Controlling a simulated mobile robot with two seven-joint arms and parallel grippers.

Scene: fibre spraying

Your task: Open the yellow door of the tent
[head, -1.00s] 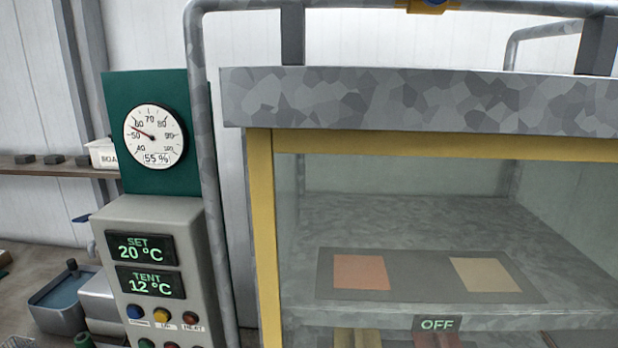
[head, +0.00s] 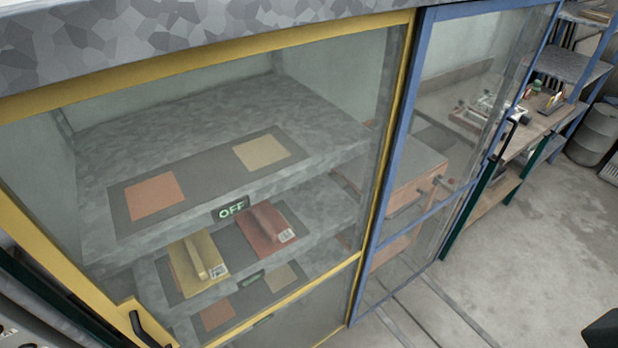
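The yellow door (head: 385,150) of the tent has a yellow frame around clear glass and fills much of the head view. It appears shut across the tent front. Its black handle (head: 146,329) sits on a yellow plate at the lower left and is cut off by the bottom edge. Beside it on the right is a blue-framed glass door (head: 395,180). The grey patterned tent top (head: 130,35) runs above.
Floor rails (head: 450,310) run at the right. A workbench (head: 535,125) and a drum (head: 596,130) stand beyond. Open floor lies at right.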

